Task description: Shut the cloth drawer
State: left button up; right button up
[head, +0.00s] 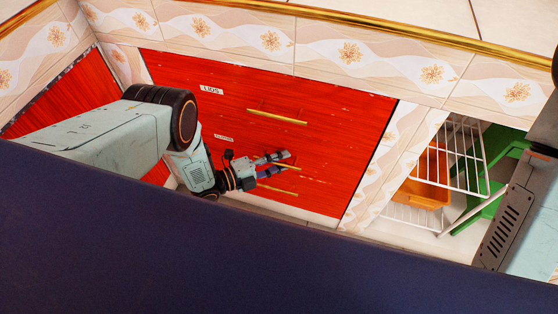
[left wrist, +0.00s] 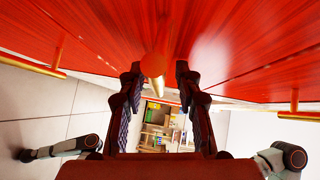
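A red drawer cabinet (head: 335,150) carries gold bar handles. The upper drawer has a label (head: 211,90) that seems to read LIDS. The lower label (head: 223,138) is too small to read, so I cannot confirm which is the cloth drawer. Contact is unclear. I cannot tell how far any drawer stands out. My right gripper is not in view.
Another gold handle (head: 277,117) is above my gripper and one (head: 278,190) below. To the right are a white wire rack (head: 465,150), an orange bin (head: 428,190) and a green object (head: 485,205). A patterned tile wall (head: 380,60) runs above.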

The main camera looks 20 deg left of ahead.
pick_arm(q)
jog(key=v, duration=1.2)
dwell(0.3)
